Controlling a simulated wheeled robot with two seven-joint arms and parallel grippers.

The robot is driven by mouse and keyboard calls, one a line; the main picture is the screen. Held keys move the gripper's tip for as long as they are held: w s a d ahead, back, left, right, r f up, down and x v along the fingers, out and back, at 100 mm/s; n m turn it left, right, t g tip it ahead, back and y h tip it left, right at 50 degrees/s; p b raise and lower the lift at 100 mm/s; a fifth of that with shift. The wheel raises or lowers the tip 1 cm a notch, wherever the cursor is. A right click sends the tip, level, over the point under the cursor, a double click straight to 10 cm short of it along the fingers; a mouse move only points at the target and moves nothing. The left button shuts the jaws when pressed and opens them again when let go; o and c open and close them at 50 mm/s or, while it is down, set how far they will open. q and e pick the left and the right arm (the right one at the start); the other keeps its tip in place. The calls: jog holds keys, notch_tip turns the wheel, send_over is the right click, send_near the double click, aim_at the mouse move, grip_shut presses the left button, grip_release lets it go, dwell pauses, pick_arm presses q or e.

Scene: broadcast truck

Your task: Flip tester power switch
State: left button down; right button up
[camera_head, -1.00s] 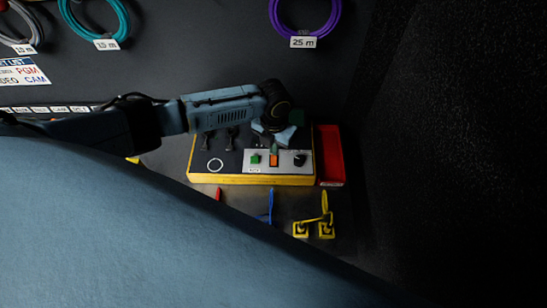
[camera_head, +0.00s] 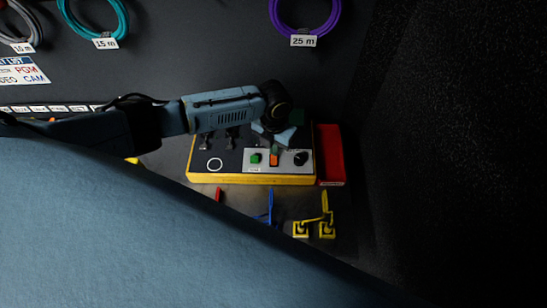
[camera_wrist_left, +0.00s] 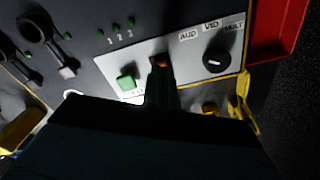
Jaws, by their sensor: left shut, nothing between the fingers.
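The tester (camera_head: 240,180) is a dark box with a yellow edge, lying on the bench in the head view. Its light front panel holds a green button (camera_head: 256,158), an orange-red rocker switch (camera_head: 274,160) and a black knob (camera_head: 301,158). My left gripper (camera_head: 275,149) is shut and empty, pointing down at the rocker from its far side. In the left wrist view the shut fingertips (camera_wrist_left: 161,72) overlap the rocker (camera_wrist_left: 162,62), hiding part of it. I cannot tell whether they touch it. My right gripper is not in view.
A red bin (camera_head: 330,157) stands against the tester's right side. Yellow connectors (camera_head: 313,230) and a blue cable (camera_head: 269,205) lie in front. Coiled cables, including a purple one (camera_head: 274,20), hang on the back wall. My own arm covers the lower left.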

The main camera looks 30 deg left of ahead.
pick_arm(q)
jog(key=shift+f+b, duration=0.45)
jog(key=shift+f, duration=0.25)
notch_tip(320, 180, up, 7)
jog(key=p, duration=0.6)
jog(key=shift+r+p, duration=0.15)
jog(key=shift+p, duration=0.15)
dwell(0.4)
